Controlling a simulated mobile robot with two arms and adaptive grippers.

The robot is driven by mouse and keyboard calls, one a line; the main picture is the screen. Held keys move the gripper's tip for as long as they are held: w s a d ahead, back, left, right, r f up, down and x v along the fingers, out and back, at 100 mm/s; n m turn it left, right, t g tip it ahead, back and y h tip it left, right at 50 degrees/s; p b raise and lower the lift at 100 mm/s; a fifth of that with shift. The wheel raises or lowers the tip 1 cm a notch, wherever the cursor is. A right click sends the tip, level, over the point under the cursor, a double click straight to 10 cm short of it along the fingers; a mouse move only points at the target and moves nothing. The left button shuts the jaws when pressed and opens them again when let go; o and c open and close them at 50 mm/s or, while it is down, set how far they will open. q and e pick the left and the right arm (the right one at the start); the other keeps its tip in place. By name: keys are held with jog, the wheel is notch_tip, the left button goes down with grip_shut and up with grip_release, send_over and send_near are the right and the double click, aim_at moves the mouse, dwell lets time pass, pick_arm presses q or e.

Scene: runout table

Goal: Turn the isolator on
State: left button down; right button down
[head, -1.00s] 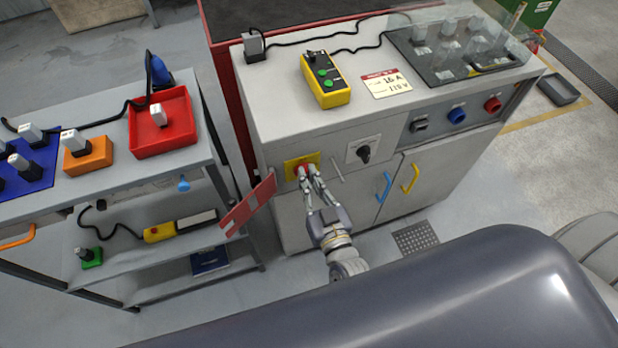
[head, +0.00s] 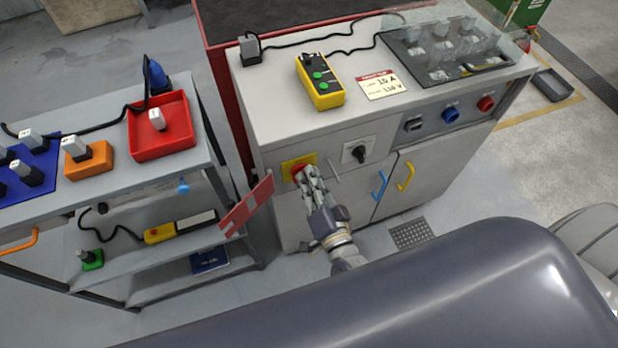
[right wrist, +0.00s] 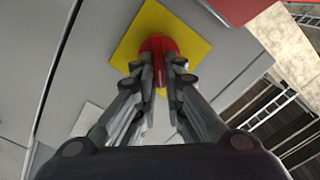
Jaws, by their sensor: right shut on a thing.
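The isolator is a red rotary handle (head: 297,173) on a yellow square plate (head: 288,165), on the left of the grey cabinet's front. In the right wrist view the red handle (right wrist: 158,44) stands out from the yellow plate (right wrist: 195,47). My right gripper (head: 307,175) reaches up to it from below and is shut on the handle. In the right wrist view its two fingers (right wrist: 165,68) lie on either side of the handle and hide part of it. My left gripper is not in view.
A black rotary switch (head: 358,154) on a white plate sits right of the isolator. A red hinged flap (head: 247,206) sticks out at the left, by the grey cart (head: 185,170). Blue (head: 379,187) and yellow (head: 404,176) door handles are on the cabinet right of my arm.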

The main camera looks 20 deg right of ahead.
jog(key=shift+d+f+m+b, duration=0.15)
jog(key=shift+m+b, duration=0.15)
jog(key=shift+m, duration=0.95)
jog(key=shift+a+f+m+b, duration=0.15)
jog(key=shift+m+b, duration=0.1)
jog(key=shift+m, duration=1.05)
jog(key=shift+d+f+m+b, duration=0.15)
jog(key=shift+m+b, duration=0.15)
jog(key=shift+m, duration=0.95)
jog(key=c, duration=1.7)
grip_release()
jog(key=s, duration=1.2)
jog(key=shift+d, duration=0.2)
